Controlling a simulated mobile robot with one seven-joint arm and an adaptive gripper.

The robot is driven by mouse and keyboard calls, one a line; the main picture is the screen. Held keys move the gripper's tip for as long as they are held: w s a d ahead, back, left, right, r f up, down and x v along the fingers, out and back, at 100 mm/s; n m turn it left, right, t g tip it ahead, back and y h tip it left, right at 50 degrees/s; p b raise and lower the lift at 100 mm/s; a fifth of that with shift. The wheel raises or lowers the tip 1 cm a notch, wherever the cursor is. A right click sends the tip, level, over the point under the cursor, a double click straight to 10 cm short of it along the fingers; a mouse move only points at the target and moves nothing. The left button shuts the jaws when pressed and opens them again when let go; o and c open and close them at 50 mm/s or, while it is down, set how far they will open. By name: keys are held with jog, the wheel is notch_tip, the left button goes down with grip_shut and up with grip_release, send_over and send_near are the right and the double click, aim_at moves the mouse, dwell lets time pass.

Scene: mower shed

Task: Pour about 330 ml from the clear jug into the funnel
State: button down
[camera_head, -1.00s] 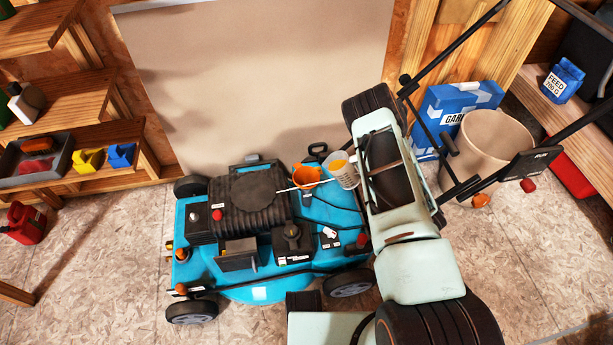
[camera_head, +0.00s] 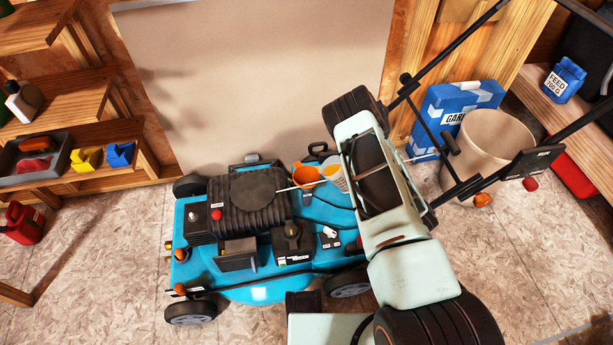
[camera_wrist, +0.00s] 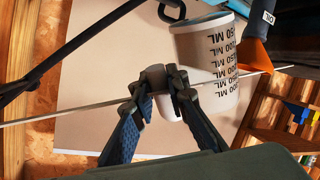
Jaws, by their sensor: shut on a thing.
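The clear jug (camera_head: 338,183) is a pale cup with black ML marks, partly hidden by my arm in the head view. In the wrist view the jug (camera_wrist: 205,62) shows its marked side and handle. My gripper (camera_wrist: 168,92) is shut on the handle. The orange funnel (camera_head: 304,176) stands on the blue mower, immediately left of the jug. The funnel (camera_wrist: 254,56) also shows beside the jug in the wrist view, below a black part marked OIL. I cannot tell the liquid level, or whether liquid is flowing.
The blue mower (camera_head: 255,290) with its black engine stands under the jug. A thin pale rod (camera_wrist: 70,115) crosses behind the gripper. The mower's black handlebar (camera_head: 425,125) rises to the right, near my arm. A beige bucket (camera_head: 490,145) and a blue box stand beyond it.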

jog(key=shift+a+f, duration=0.15)
jog(key=shift+r, duration=0.25)
jog(key=shift+a+r+n+g+h+p, duration=0.1)
jog(key=shift+a+r+n+h+p, duration=0.25)
jog(key=shift+r+p, duration=0.2)
jog(key=shift+a+r+n+g+h+p, duration=0.1)
jog(key=shift+a+r+n+h+p, duration=0.15)
jog(key=shift+r+n+p, duration=0.25)
jog(key=shift+a+r+n+g+h+p, duration=0.1)
jog(key=shift+a+r+n+h+p, duration=0.2)
jog(key=shift+r+p, duration=0.3)
dwell(1.8)
jog(key=shift+w+a+r+n+g+h+p, duration=0.1)
jog(key=shift+a+r+n+g+h+p, duration=0.2)
jog(key=shift+a+r+n+h+p, duration=0.45)
dwell(3.4)
